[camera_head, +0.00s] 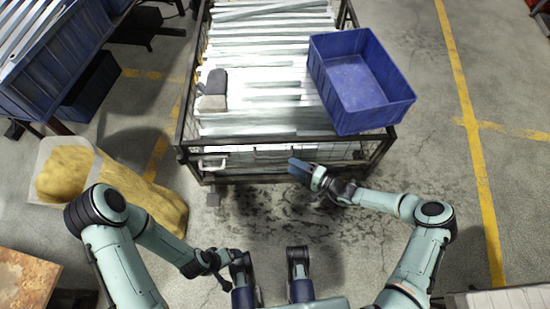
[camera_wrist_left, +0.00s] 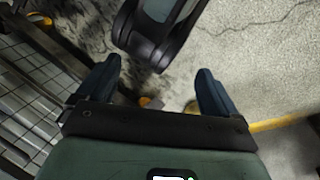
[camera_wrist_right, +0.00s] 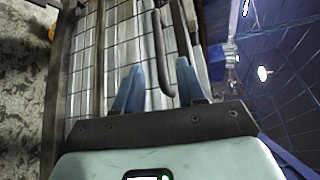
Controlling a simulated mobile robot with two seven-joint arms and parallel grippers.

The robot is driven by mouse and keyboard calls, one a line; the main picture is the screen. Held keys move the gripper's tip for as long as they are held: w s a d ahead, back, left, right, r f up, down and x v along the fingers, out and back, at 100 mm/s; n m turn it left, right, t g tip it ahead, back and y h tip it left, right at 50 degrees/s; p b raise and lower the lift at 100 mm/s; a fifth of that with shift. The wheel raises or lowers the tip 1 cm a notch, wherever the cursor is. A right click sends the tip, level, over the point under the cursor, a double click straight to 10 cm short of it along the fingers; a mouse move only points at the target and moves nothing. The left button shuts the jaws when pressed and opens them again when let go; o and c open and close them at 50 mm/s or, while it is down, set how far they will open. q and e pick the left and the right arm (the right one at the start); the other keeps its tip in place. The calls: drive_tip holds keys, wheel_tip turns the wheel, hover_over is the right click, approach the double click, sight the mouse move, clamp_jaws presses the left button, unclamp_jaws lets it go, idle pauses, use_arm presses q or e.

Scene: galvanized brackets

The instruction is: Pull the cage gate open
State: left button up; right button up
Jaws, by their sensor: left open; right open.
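The cage (camera_head: 185,120) stands ahead of me, a dark-framed wire cage filled with long galvanized brackets. Its mesh gate (camera_head: 255,160) faces me and looks shut. My right gripper (camera_head: 297,168) is close to the gate's front. In the right wrist view the mesh fills the middle, and a dark bar-shaped handle (camera_wrist_right: 158,50) runs down between the open fingers of the right gripper (camera_wrist_right: 160,75). I cannot tell whether they touch it.
A blue bin (camera_head: 350,85) sits on the cage's right side, and grey objects (camera_head: 213,88) lie on the brackets. A yellowish sack-like container (camera_head: 65,170) stands left. A blue crate (camera_head: 50,80) is at upper left. The floor in front of the gate is clear.

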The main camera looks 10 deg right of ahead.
sight(276, 157)
drive_tip(key=b+x, duration=0.1)
drive_tip(key=x, duration=0.6)
drive_tip(key=shift+w+a+f+b, duration=0.2)
drive_tip(key=shift+a+b, duration=0.1)
drive_tip(key=shift+b, duration=0.1)
drive_tip(key=shift+w+a, duration=0.3)
drive_tip(key=shift+a, duration=0.1)
use_arm(q)
drive_tip(key=shift+t+y, duration=0.3)
drive_tip(key=shift+t, duration=0.3)
drive_tip(key=w+f, duration=0.1)
drive_tip(key=w+a, duration=0.1)
drive_tip(key=w+f, duration=0.1)
drive_tip(key=shift+w+a+f, duration=0.3)
drive_tip(key=shift+a+f, duration=0.05)
drive_tip(key=shift+a, duration=0.05)
use_arm(e)
drive_tip(key=shift+r, duration=0.1)
clamp_jaws()
